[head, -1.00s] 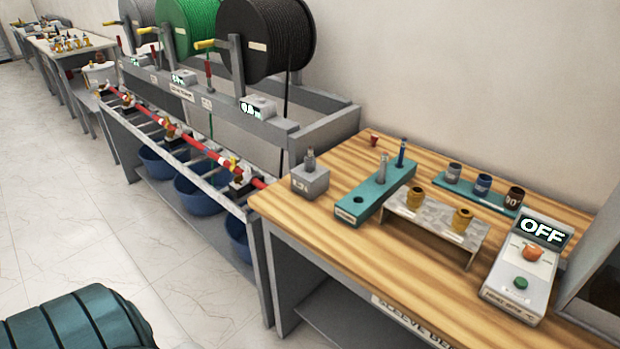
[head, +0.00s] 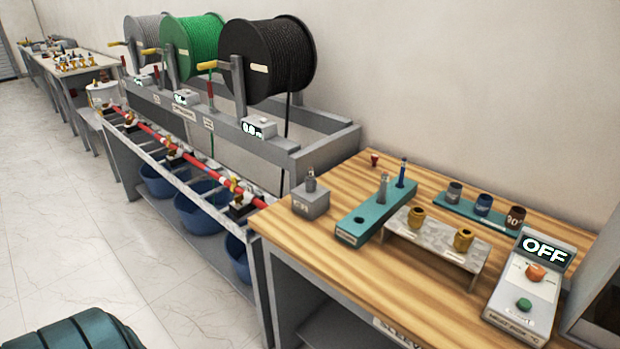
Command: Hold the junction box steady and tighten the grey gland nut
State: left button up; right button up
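I cannot pick out the junction box or the grey gland nut with certainty in the head view. A small grey box (head: 311,202) with a grey fitting on top stands at the left end of the wooden bench. Its label is too small to read, and I cannot tell whether it is the junction box. Neither of my grippers is in view.
The wooden bench (head: 300,238) holds a teal block (head: 350,228), a metal stand (head: 436,238) with brass-coloured cups and a control unit reading OFF (head: 522,285). A cable rack with black (head: 268,58), green and grey spools stands behind.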

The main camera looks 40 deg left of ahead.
aim_at(309, 182)
jog(key=j+z, duration=0.15)
jog(key=j, duration=0.55)
jog(key=j+z, duration=0.1)
jog(key=j, duration=0.65)
jog(key=k+j+z, duration=0.15)
jog(key=j, duration=0.55)
jog(key=j+z, duration=0.15)
jog(key=j, duration=0.25)
jog(key=k+j+z, duration=0.1)
jog(key=j, duration=0.3)
jog(key=k+j+z, duration=0.15)
jog(key=j, duration=0.25)
jog(key=k+j+z, duration=0.1)
jog(key=j, duration=0.3)
jog(key=k+j+z, duration=0.15)
jog(key=j, duration=0.25)
jog(key=k+j+z, duration=0.15)
jog(key=j, duration=0.25)
jog(key=k+j+z, duration=0.1)
jog(key=j, duration=0.25)
